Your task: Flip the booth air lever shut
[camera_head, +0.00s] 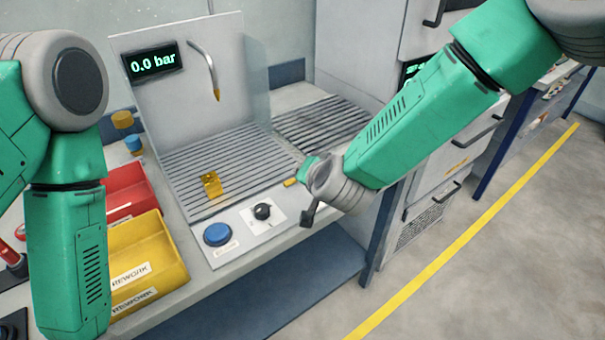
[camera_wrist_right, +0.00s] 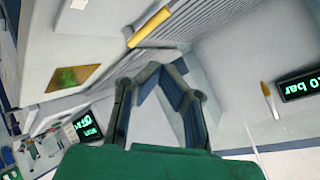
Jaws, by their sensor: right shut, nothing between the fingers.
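A short yellow handle (camera_head: 290,182), which looks like the booth air lever, lies at the right front edge of the booth's slatted deck. It shows as a yellow bar (camera_wrist_right: 150,27) in the right wrist view, beyond my fingertips and apart from them. My right gripper (camera_wrist_right: 160,70) is shut and empty, its fingers meeting at the tips. In the head view my right wrist hides most of that gripper, just right of the handle. The booth display (camera_head: 154,63) reads 0.0 bar; it also shows in the wrist view (camera_wrist_right: 299,87). My left gripper is out of view.
A blue button (camera_head: 217,234) and black knob (camera_head: 262,211) sit on the front panel. A gold piece (camera_head: 211,184) stands on the deck; a bent nozzle (camera_head: 212,72) hangs above. Red (camera_head: 125,190) and yellow (camera_head: 145,255) bins stand left, drawers (camera_head: 440,185) right.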

